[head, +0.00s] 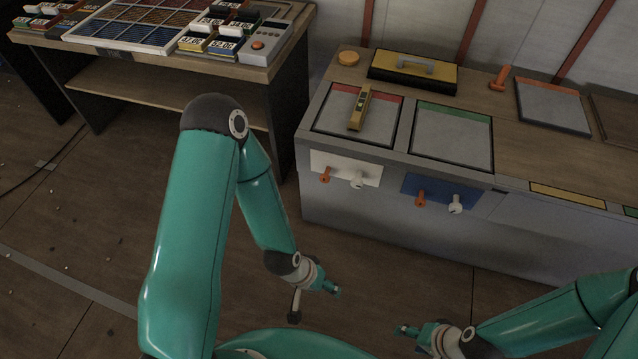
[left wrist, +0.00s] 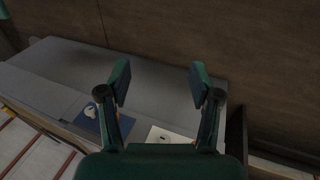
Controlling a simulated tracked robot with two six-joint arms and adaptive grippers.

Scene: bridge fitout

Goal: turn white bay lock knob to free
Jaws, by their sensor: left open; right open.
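The white panel (head: 340,165) is on the cabinet's front, below the red-edged bay. It carries an orange knob (head: 325,174) at left and a white knob (head: 358,181) at right; which one is the lock is not legible. My left gripper (head: 333,291) is open and empty, well in front of and below the panel, apart from it. In the left wrist view my open fingers (left wrist: 158,82) frame the grey cabinet front, with part of the white panel (left wrist: 160,134) low between them. My right gripper (head: 406,331) is open and empty, lower right.
A blue panel (head: 409,185) with its own orange (head: 420,198) and white (head: 455,205) knobs sits right of the white one. A yellow tool (head: 360,108) lies on the red-edged bay. A black-and-yellow case (head: 400,75) stands behind. The floor before the cabinet is clear.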

